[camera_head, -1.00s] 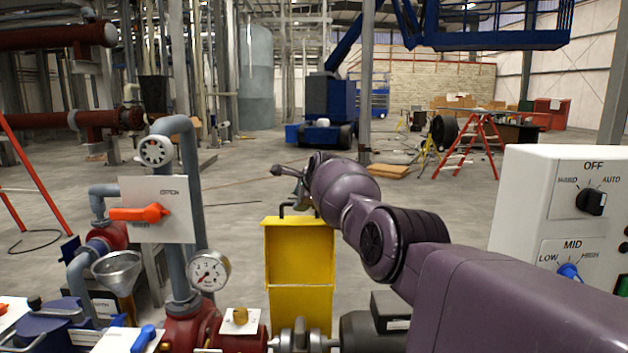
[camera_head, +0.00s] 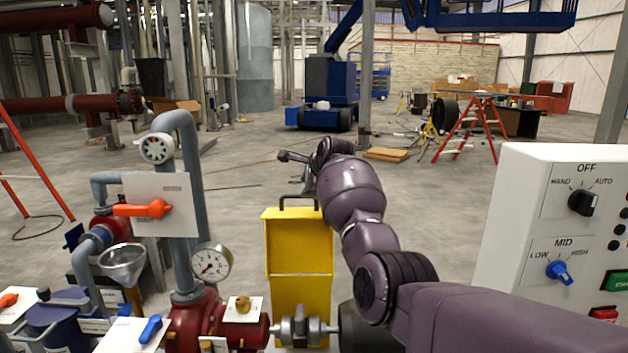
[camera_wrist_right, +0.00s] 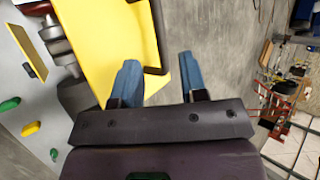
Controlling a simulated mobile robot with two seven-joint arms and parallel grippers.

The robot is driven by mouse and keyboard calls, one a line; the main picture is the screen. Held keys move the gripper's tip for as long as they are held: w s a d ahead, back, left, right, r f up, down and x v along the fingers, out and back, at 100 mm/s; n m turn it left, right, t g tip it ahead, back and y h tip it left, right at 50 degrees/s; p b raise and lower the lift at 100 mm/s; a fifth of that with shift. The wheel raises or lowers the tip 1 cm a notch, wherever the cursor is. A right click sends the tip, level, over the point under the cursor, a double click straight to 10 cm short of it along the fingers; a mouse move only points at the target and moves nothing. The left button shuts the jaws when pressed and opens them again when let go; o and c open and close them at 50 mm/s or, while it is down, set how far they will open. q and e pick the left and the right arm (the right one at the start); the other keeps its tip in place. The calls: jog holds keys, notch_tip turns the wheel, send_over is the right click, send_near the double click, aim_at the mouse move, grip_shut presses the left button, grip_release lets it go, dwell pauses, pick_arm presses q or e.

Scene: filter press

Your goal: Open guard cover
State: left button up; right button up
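The yellow guard cover (camera_head: 299,245) stands upright in the head view, with a dark handle (camera_head: 298,199) on its top edge. It also shows in the right wrist view (camera_wrist_right: 112,40), at the left and behind the fingers. My right gripper (camera_head: 306,178) is at the handle's height or slightly above it and partly hidden by my wrist. In the right wrist view its two blue fingers (camera_wrist_right: 158,78) are apart, with floor and a yellow edge showing between them and nothing gripped. I cannot tell whether it touches the cover. My left gripper is not in view.
A shaft coupling (camera_head: 302,328) lies at the cover's foot. A pressure gauge (camera_head: 211,262) and grey pipe (camera_head: 186,215) stand close on the left. A white control panel (camera_head: 560,240) stands on the right. Open floor lies behind the cover.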

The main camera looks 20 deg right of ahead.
jog(key=shift+v, duration=1.85)
